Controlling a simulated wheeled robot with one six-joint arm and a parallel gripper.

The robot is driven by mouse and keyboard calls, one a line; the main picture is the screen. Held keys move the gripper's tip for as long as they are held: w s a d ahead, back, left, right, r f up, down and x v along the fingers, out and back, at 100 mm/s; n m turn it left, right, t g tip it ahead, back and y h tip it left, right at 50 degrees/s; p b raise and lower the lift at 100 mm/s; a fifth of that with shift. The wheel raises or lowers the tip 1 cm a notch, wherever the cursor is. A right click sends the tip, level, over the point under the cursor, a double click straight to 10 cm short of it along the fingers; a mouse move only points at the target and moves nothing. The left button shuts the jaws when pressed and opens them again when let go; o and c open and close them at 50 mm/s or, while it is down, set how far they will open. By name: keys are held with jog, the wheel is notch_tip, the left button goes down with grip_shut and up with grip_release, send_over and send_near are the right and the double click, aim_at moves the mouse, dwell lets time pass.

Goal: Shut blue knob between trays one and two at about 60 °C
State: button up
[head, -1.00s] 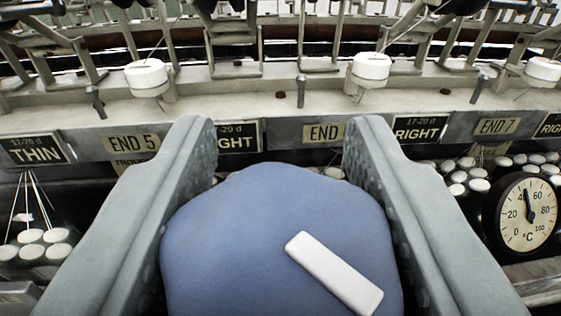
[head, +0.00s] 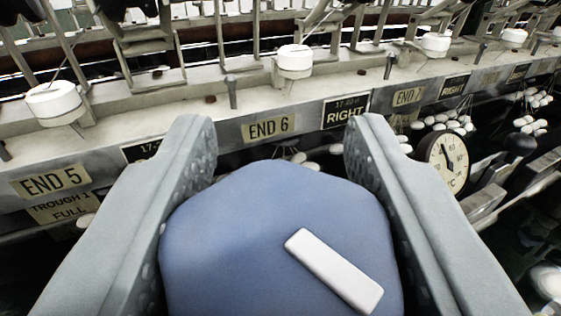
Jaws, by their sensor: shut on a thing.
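My gripper (head: 280,135) is shut on a large rounded blue knob (head: 260,225), with one grey finger along each side. A white bar (head: 335,270) lies slantwise on the knob's top, running down to the right. The knob fills the lower middle of the head view and hides what is beneath it. A round white thermometer dial (head: 447,165) stands to the right, marked in °C. Its needle points up and slightly left; the figures are too small for an exact reading. No trays marked one and two can be made out.
A pale metal bench edge (head: 140,125) runs across above the knob, with white round pieces (head: 295,61) on it. Labels END 5 (head: 50,181), END 6 (head: 268,128) and RIGHT (head: 346,110) are on its front. White cocoons (head: 445,122) lie in dark basins to the right.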

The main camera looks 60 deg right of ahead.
jog(key=shift+s+d+m+g+h, duration=0.15)
jog(key=shift+m+g+h, duration=0.45)
jog(key=shift+m+g, duration=0.65)
jog(key=shift+s+m+g+h, duration=0.15)
jog(key=shift+m+g+h, duration=0.6)
jog(key=shift+g, duration=0.8)
jog(key=o, duration=1)
jog(key=shift+c, duration=0.2)
jog(key=v, duration=1.7)
jog(key=shift+w+a+r, duration=0.15)
jog(key=shift+a+r, duration=0.05)
jog(key=shift+a, duration=0.05)
